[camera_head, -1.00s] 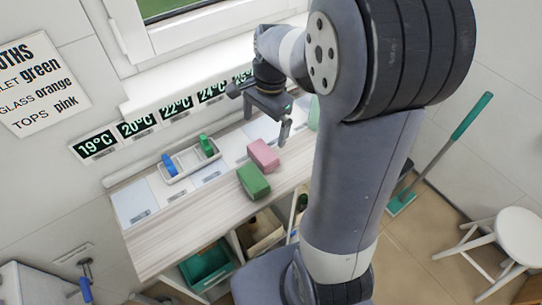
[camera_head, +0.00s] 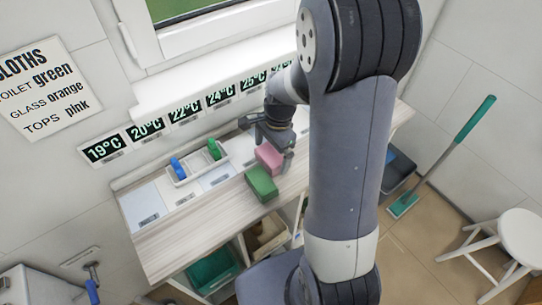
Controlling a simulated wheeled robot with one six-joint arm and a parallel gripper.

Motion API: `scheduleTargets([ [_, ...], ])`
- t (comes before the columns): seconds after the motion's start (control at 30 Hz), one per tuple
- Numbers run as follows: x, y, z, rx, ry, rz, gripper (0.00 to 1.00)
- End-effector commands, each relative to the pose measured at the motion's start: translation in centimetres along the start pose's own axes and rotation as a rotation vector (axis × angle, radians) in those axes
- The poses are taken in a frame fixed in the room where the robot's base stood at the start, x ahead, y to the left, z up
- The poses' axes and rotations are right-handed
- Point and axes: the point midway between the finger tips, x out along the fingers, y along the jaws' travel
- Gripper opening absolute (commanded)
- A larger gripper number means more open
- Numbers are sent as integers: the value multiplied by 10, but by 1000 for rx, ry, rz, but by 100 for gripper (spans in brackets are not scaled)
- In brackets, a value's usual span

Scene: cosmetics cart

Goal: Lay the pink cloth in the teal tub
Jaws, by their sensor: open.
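The pink cloth (camera_head: 267,157) is a folded block on the wooden counter, just behind a green block-shaped cloth (camera_head: 261,184). My gripper (camera_head: 272,148) is open at the pink cloth, pointing down, and partly covers its far side. One finger shows at the cloth's right side; the other is hard to make out. I cannot tell whether the fingers touch the cloth. The teal tub (camera_head: 212,271) stands in the shelf below the counter, at the front left; only part of it shows.
A white tray (camera_head: 197,163) with a blue and a green item stands at the back left of the counter. Another open bin (camera_head: 266,236) stands right of the teal tub. The counter's front left (camera_head: 175,238) is clear. My arm hides the counter's right part.

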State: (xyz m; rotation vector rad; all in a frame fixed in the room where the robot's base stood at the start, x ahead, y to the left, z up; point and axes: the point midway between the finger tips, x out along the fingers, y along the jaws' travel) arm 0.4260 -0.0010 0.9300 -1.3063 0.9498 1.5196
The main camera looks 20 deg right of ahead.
Motion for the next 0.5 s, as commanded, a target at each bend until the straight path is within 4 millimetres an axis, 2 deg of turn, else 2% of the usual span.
scheduleTargets([
  [0.13,13,1,0,-1,0,2,100],
  [0.37,14,0,0,-1,1,0,100],
  [0.5,14,0,0,-1,0,0,89],
])
